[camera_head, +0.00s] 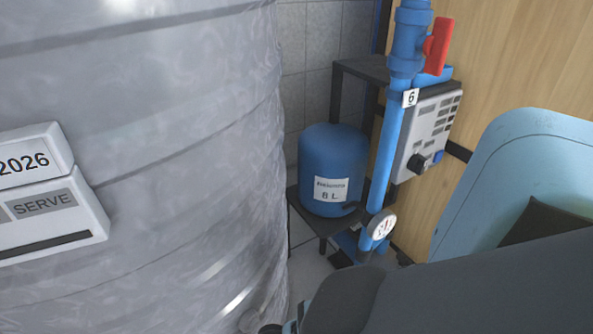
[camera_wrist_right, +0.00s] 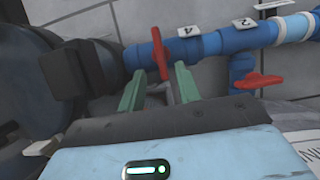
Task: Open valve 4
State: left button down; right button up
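In the right wrist view, valve 4 has a red handle (camera_wrist_right: 160,53) on a blue pipe, beside a white tag marked 4 (camera_wrist_right: 188,31). The handle points roughly up and down in the picture, across the pipe. My right gripper (camera_wrist_right: 161,72) is open, its two green fingers apart on either side of the handle's lower end. Gaps show between the handle and both fingers. The head view does not show valve 4 or my right gripper. My left gripper is in neither view.
Close to valve 4 are a tag marked 2 (camera_wrist_right: 243,22), another red handle (camera_wrist_right: 258,80) and a dark round body (camera_wrist_right: 40,75).

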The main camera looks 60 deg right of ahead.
jog(key=b+x, duration=0.3)
jog(key=x, duration=0.3)
jog(key=shift+s+a+f, duration=0.1)
jog(key=shift+a+f, duration=0.05)
jog(key=shift+f, duration=0.1)
jog(key=shift+c, duration=0.3)
grip_shut()
